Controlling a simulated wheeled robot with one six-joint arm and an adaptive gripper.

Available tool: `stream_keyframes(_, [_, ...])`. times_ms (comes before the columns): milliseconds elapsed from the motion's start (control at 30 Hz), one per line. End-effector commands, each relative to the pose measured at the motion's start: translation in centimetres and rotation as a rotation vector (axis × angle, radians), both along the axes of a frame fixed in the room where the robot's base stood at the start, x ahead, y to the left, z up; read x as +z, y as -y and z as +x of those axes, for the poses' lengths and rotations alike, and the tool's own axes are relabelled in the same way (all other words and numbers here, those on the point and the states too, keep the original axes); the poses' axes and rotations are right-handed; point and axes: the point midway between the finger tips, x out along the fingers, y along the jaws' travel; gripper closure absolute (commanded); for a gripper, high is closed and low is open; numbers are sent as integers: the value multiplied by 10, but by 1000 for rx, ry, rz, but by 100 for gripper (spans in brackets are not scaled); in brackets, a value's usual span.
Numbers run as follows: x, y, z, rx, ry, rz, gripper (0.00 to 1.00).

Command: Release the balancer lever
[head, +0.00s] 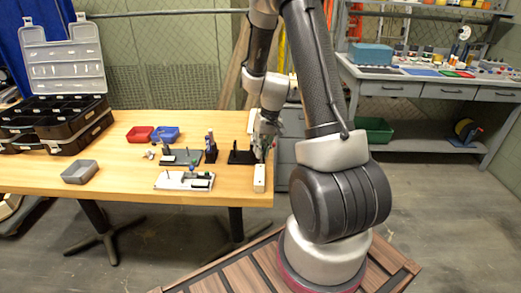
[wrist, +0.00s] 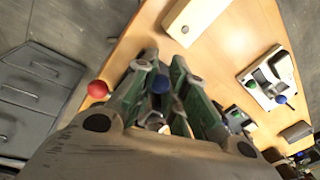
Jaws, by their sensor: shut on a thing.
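My gripper (head: 264,142) is over the right end of the wooden table, beside a black fixture (head: 241,156). In the wrist view, my gripper (wrist: 164,76) has its two green-sided fingers close on either side of a blue ball knob (wrist: 160,84). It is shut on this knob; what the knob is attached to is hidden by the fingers. A red ball knob (wrist: 97,89) shows just outside the left finger, apart from it. I cannot tell from the views which knob belongs to the balancer lever.
A white block (head: 259,178) lies in front of my gripper at the table's right edge. A white plate with a small mechanism (head: 183,181) lies to the left.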

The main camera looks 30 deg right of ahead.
Motion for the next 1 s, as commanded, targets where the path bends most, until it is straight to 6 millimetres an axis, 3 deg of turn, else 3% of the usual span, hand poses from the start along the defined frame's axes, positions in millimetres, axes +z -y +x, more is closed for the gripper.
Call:
stream_keyframes(133, [0, 0, 0, 0, -1, -1, 100])
stream_keyframes(167, [0, 0, 0, 0, -1, -1, 84])
stream_keyframes(300, [0, 0, 0, 0, -1, -1, 61])
stream_keyframes(667, [4, 1, 0, 0, 1, -1, 61])
stream_keyframes(767, [17, 3, -1, 0, 3, -2, 61])
stream_keyframes(1000, [69, 11, -6, 0, 5, -3, 61])
